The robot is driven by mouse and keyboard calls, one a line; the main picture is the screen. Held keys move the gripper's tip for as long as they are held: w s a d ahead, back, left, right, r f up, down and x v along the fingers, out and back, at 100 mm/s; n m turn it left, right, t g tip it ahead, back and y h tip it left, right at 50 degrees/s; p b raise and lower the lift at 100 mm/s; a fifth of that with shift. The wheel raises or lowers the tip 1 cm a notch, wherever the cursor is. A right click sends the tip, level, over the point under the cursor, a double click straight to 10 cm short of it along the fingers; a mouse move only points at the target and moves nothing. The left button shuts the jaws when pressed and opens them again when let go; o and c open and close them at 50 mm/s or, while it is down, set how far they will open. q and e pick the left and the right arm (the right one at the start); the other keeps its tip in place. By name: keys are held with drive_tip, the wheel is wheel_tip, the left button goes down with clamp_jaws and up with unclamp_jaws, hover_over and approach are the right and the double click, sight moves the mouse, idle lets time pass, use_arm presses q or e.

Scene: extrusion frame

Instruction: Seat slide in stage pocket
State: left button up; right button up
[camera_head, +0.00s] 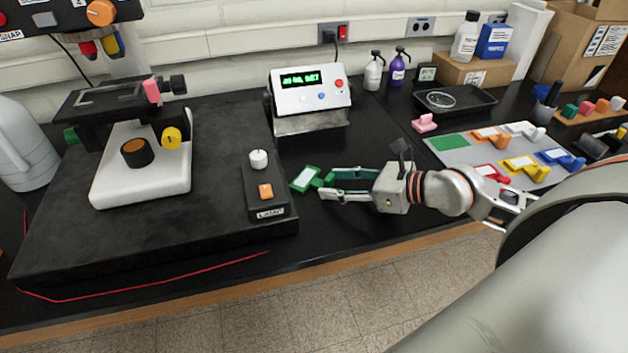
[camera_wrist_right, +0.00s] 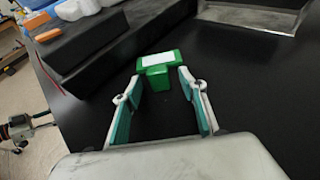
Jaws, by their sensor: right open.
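A green slide with a white label (camera_head: 306,179) lies on the black bench, to the right of the small black switch box. Its green grip tab points at my right gripper (camera_head: 332,184). The gripper is open, its two teal-lined fingers on either side of the tab's end. In the right wrist view the slide (camera_wrist_right: 160,66) lies just ahead of the open fingertips (camera_wrist_right: 158,88), not clasped. The microscope-like device has a dark stage (camera_head: 118,102) at the left; its pocket is hard to make out. My left gripper is not in the head view.
The switch box (camera_head: 265,190) stands on a raised black slab (camera_head: 60,240) left of the slide. A grey mat (camera_head: 450,162) with several coloured slides lies at the right. A display box (camera_head: 310,95) stands behind. Bare bench surrounds the slide.

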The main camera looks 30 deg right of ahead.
drive_tip(key=shift+x, duration=0.95)
drive_tip(key=c, duration=1.2)
drive_tip(key=shift+r, duration=0.15)
